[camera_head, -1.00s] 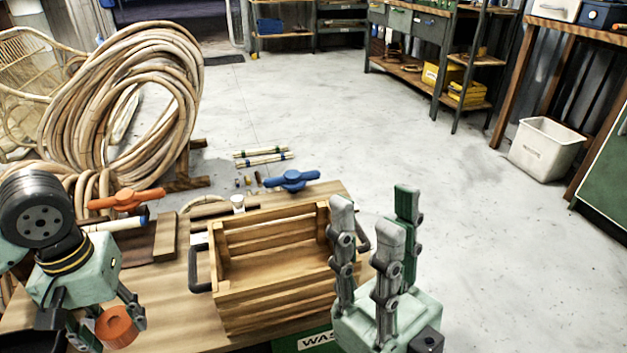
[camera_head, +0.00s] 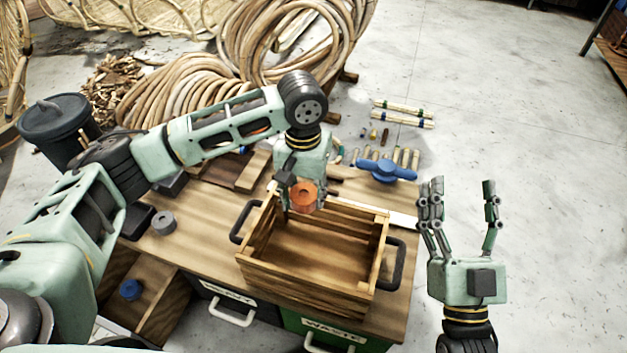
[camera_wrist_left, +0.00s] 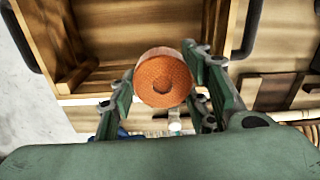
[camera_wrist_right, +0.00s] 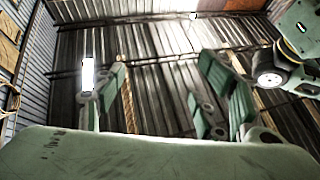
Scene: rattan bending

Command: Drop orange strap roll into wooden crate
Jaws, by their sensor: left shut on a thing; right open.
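The orange strap roll (camera_head: 304,196) is held in my left gripper (camera_head: 302,200), which is shut on it. In the head view it hangs over the back left part of the wooden crate (camera_head: 290,278). The left wrist view shows the roll (camera_wrist_left: 162,80) between the fingers, with the crate (camera_wrist_left: 130,88) beyond it. The crate is open-topped, with a black handle at each end, and its visible floor is bare. My right gripper (camera_head: 463,215) is open and empty, fingers up, to the right of the crate. The right wrist view shows its spread fingers (camera_wrist_right: 165,95) against the roof.
The crate stands on a wooden workbench (camera_head: 195,240). A blue clamp-like tool (camera_head: 386,171) lies behind it, and a grey roll (camera_head: 163,222) sits to its left. A blue roll (camera_head: 131,289) is in a lower compartment. Coiled rattan (camera_head: 185,95) lies behind.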

